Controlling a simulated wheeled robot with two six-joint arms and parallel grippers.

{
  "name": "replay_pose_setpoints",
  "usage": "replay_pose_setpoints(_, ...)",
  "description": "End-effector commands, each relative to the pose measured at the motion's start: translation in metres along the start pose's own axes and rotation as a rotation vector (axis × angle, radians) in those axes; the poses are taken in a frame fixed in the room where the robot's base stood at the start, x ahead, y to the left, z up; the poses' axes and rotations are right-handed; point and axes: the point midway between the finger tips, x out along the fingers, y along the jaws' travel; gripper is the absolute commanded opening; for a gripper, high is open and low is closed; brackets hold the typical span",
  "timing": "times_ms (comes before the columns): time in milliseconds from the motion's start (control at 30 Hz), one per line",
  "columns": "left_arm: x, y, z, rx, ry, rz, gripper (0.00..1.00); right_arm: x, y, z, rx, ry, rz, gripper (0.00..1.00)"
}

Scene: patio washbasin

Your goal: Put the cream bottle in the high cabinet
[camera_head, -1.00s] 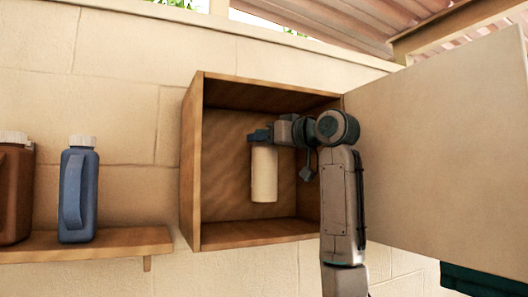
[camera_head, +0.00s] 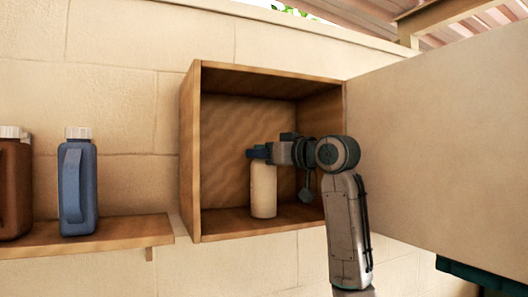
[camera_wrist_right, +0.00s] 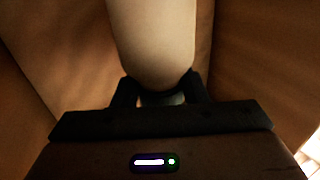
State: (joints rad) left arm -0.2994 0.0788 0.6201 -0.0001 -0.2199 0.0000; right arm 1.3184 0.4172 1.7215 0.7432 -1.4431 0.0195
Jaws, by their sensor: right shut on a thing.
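The cream bottle (camera_head: 263,190) is upright inside the open wooden high cabinet (camera_head: 190,150), near the middle of its opening. Its base is at or just above the cabinet floor; I cannot tell if it touches. My right gripper (camera_head: 260,153) is shut on the bottle's top, reaching in from the right. In the right wrist view the cream bottle (camera_wrist_right: 155,45) stretches away from the right gripper (camera_wrist_right: 158,88), whose fingers sit on either side of its narrow end. My left gripper is not in view.
The cabinet door (camera_head: 440,150) stands wide open on the right. A wooden shelf (camera_head: 130,233) at the left holds a blue bottle (camera_head: 78,185) and a brown bottle (camera_head: 14,190). The cabinet floor beside the cream bottle is clear.

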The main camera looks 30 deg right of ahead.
Motion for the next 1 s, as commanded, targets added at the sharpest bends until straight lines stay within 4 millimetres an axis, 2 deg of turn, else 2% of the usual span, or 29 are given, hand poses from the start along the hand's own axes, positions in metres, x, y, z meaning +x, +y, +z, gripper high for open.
replay_pose_setpoints(133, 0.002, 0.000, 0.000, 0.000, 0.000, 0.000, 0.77, 0.000, 0.000, 0.002, 0.000, 0.002, 0.000, 0.00)
replay_pose_setpoints(167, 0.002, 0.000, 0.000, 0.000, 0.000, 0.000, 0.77, 0.000, 0.000, 0.003, 0.000, 0.000, 0.000, 0.41)
replay_pose_setpoints(267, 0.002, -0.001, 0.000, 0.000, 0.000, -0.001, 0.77, 0.000, 0.000, 0.002, 0.000, 0.000, 0.000, 0.61)
replay_pose_setpoints(600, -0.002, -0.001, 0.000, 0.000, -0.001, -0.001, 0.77, 0.000, 0.000, -0.003, 0.000, 0.000, 0.000, 0.61)
replay_pose_setpoints(767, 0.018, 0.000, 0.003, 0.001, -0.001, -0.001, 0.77, -0.020, 0.001, 0.004, -0.001, 0.002, 0.003, 0.61)
replay_pose_setpoints(1000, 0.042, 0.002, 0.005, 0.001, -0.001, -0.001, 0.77, -0.058, 0.001, 0.004, -0.002, 0.002, 0.003, 0.61)
